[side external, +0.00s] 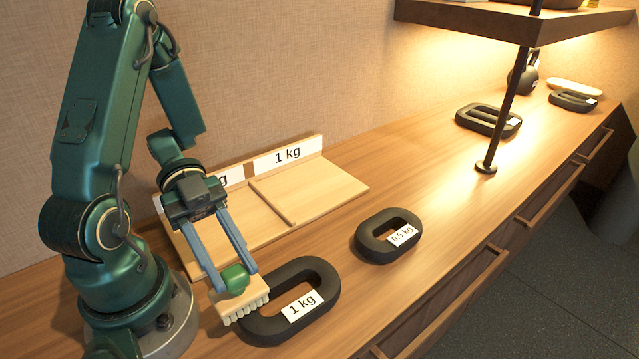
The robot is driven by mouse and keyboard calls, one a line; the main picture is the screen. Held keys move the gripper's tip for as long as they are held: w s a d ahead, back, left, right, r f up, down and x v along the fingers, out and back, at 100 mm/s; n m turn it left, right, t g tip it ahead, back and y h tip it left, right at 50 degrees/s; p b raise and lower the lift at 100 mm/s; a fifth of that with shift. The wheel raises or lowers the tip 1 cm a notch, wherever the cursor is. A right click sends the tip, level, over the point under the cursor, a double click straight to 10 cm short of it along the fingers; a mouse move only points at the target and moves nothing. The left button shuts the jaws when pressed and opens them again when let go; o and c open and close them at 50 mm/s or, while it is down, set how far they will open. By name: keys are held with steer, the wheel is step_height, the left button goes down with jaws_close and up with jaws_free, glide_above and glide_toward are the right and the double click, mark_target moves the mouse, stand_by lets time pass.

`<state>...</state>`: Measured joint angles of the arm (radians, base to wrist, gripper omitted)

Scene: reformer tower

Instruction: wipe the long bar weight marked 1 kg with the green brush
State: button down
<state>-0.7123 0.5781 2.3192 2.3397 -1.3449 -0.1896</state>
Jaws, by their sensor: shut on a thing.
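My gripper (229,268) points down and is shut on the green knob of the brush (235,279). The brush has a pale block with light bristles along its lower edge. It is at the left end of the black oblong ring weight (322,274) with the white 1 kg label, overlapping it in the picture. I cannot tell whether the bristles touch the weight. The weight lies flat on the wooden counter. A smaller black ring weight (374,251) labelled 0.5 kg lies to its right, apart from it.
A two-part wooden tray (345,183) with label plates stands behind, one reading 1 kg, the other partly hidden by my arm. A black post (507,110) holds up a shelf (470,22). More black weights (488,119) lie at the far right. The counter's middle is clear.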

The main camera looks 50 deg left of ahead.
steer(key=shift+s, duration=0.85)
steer(key=shift+r, duration=4.05)
